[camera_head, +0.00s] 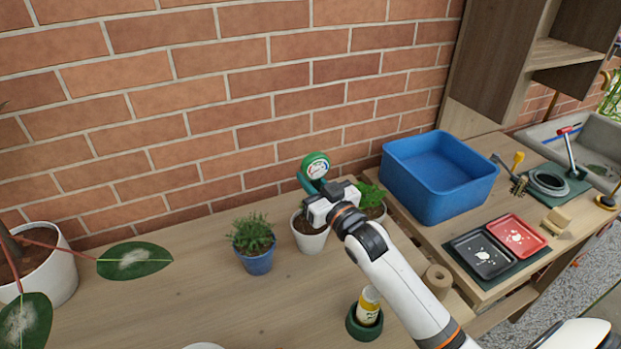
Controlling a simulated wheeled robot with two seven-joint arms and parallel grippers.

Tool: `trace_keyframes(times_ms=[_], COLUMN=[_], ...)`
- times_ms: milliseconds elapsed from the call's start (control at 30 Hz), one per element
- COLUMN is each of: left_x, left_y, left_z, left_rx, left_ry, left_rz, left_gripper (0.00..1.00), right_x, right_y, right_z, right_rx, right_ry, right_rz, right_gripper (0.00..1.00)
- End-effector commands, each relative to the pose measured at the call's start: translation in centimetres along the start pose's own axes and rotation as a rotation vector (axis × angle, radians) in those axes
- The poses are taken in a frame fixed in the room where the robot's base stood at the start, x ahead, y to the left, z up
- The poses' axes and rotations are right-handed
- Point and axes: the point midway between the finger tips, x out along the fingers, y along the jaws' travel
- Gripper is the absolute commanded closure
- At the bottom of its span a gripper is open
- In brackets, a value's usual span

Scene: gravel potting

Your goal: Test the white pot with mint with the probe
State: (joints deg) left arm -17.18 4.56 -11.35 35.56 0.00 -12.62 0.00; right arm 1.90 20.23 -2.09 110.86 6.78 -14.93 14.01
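The probe (316,167) has a green body and a round white dial face. My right gripper (318,206) is shut on it, just below the dial. They are above a white pot (311,240) with dark soil at its rim. The probe's tip is hidden, so I cannot tell whether it is in the soil. My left gripper is not in view.
A blue pot with a bushy herb (256,262) stands left of the white pot. A yellow-labelled bottle (368,306) sits in a dark green holder. A blue bin (438,181) and trays (516,238) are right. A large-leaved plant (45,275) stands left.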

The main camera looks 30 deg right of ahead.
Motion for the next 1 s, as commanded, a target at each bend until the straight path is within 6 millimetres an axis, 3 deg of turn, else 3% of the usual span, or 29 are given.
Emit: trace_keyframes(times_ms=[1000], left_x=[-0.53], left_y=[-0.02], left_z=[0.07], left_rx=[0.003], left_ry=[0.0], left_rz=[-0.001], left_gripper=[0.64], right_x=[-0.02], right_y=[0.01], right_z=[0.01], right_rx=[0.0], right_ry=[0.0], right_rz=[0.0], right_gripper=[1.0])
